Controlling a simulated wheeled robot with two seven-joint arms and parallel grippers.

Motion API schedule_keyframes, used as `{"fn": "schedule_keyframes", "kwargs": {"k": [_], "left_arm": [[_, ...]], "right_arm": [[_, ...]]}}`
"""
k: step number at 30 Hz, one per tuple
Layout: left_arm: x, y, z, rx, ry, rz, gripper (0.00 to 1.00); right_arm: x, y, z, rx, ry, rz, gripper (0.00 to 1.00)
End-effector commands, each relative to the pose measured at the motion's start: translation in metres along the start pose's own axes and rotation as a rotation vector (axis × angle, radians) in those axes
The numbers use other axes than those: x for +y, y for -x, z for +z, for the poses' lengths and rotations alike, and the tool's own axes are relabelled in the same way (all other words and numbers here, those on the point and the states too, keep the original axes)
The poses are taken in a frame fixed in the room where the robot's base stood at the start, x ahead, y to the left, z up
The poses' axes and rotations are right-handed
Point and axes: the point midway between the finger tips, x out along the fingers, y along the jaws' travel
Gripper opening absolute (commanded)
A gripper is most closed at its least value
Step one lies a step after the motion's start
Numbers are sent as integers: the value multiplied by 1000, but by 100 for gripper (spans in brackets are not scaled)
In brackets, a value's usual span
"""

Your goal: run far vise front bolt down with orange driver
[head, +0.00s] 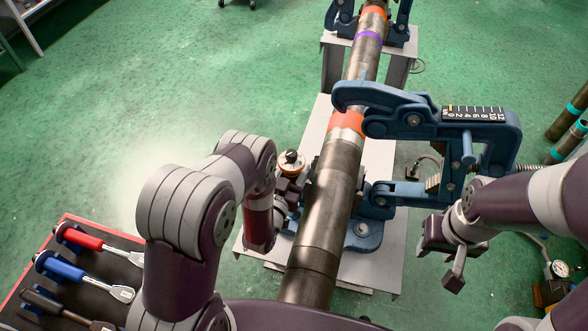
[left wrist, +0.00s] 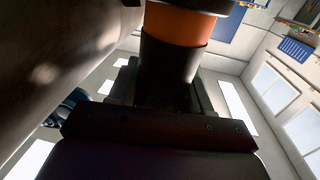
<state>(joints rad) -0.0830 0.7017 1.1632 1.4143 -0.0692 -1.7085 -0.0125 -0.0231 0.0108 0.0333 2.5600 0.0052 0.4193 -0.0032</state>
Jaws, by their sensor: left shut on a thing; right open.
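The orange driver (head: 291,160) stands beside the left side of the pipe, its black and orange top showing. My left gripper (head: 290,190) is shut on it, partly hidden behind my own arm. The left wrist view shows the driver's orange band and dark body (left wrist: 178,35) in the jaws. The driver's tip is hidden, so I cannot tell whether it sits on a bolt. One blue vise (head: 385,205) holds the pipe mid-picture, its hooked arm reaching over the pipe. Another blue vise (head: 402,30) is at the top edge, partly cut off. My right gripper (head: 447,245) is open and empty, right of the middle vise.
The long steel pipe (head: 332,190) runs from bottom to top, with orange and purple bands. A red-edged tray (head: 30,268) at lower left holds red, blue and dark-handled tools. More pipes (head: 568,140) lie at right. The green floor is clear at upper left.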

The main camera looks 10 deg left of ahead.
Motion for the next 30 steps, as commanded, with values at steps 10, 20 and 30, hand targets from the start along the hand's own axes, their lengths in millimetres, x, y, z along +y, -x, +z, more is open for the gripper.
{"fn": "schedule_keyframes", "kwargs": {"k": [10,20,30], "left_arm": [[0,1,1,-5,0,1,0],[0,1,1,-5,0,1,0],[0,0,-11,-2,0,1,0]], "right_arm": [[0,-1,0,0,0,0,43],[0,-2,0,0,0,0,43],[0,9,-1,0,0,0,43]]}}
